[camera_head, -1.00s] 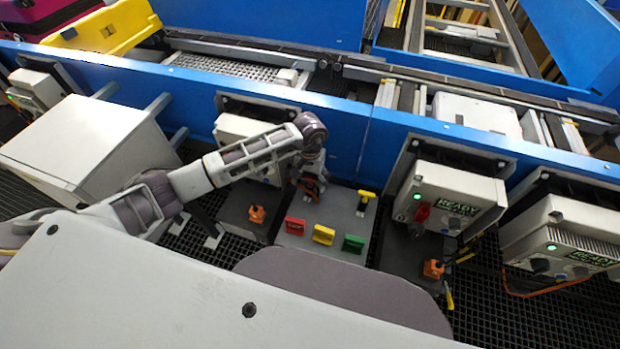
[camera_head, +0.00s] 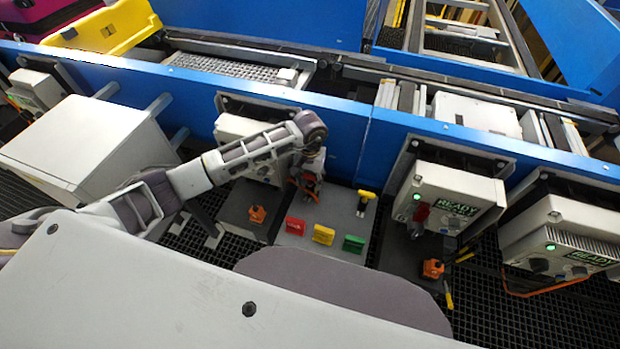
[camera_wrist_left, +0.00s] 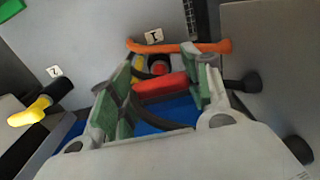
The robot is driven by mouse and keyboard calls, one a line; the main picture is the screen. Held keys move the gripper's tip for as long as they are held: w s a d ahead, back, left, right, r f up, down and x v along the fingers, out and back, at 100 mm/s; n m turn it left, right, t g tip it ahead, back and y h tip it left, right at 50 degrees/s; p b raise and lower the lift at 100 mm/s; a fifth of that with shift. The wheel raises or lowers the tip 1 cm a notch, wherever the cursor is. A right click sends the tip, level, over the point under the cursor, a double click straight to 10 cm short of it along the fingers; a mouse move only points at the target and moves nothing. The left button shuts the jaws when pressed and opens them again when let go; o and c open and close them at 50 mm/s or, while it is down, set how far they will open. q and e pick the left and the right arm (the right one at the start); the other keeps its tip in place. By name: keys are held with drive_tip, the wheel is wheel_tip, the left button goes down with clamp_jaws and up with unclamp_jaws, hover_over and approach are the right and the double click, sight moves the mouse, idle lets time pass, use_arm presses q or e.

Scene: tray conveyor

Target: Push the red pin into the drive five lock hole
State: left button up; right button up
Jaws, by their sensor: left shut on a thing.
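My left gripper (camera_head: 309,184) is over the back left part of a grey panel (camera_head: 330,212). In the left wrist view, its green-padded fingers (camera_wrist_left: 163,88) are shut on the red pin, whose red bar-shaped handle (camera_wrist_left: 158,86) lies between them. A round red part with a dark centre (camera_wrist_left: 160,68) shows just beyond the handle. The pin's tip is hidden, so I cannot tell whether it is in a hole. A label reading 1 (camera_wrist_left: 153,36) is beyond the gripper, and a label reading 2 (camera_wrist_left: 54,71) is to its left. My right gripper is not in view.
A yellow-handled pin (camera_head: 366,195) stands at the panel's back right. Red (camera_head: 294,226), yellow (camera_head: 323,235) and green (camera_head: 353,243) tags line its front. An orange bar (camera_wrist_left: 185,47) lies close beyond my fingers. A READY control box (camera_head: 455,195) stands to the right.

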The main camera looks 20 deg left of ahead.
use_arm(q)
drive_tip(key=shift+r+p, duration=0.3)
drive_tip(key=shift+r, duration=0.4)
drive_tip(key=shift+r, duration=0.4)
drive_tip(key=shift+r+p, duration=0.35)
drive_tip(key=shift+r, duration=0.1)
drive_tip(key=shift+r+p, duration=0.35)
drive_tip(key=shift+r, duration=0.4)
drive_tip(key=shift+r, duration=0.3)
idle(0.6)
drive_tip(key=shift+r, duration=0.35)
drive_tip(key=shift+r+p, duration=0.55)
drive_tip(key=shift+r, duration=1)
